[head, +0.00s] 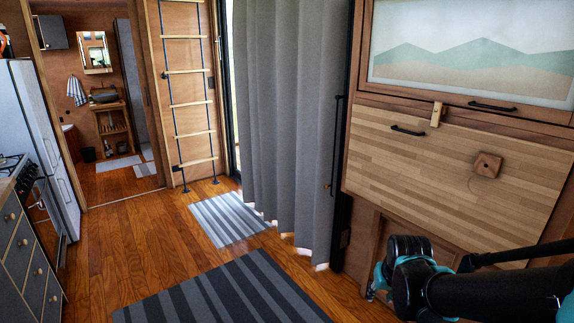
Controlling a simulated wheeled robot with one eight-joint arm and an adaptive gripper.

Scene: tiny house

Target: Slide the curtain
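The grey curtain (285,115) hangs in long folds over a glass door in the middle of the head view. It reaches almost to the floor. It covers most of the opening, and a narrow bright strip of glass shows at its left edge. A black upright handle (334,145) stands at its right edge. My black and teal arm shows at the lower right, in front of the wooden cabinet and apart from the curtain. I make out no gripper fingers in this view.
A wooden cabinet with a fold-down panel (440,160) stands right of the curtain. A striped light rug (230,218) and a dark striped rug (225,293) lie on the floor. A ladder (190,100) stands left of the curtain. A stove (38,205) and fridge (42,130) line the left side.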

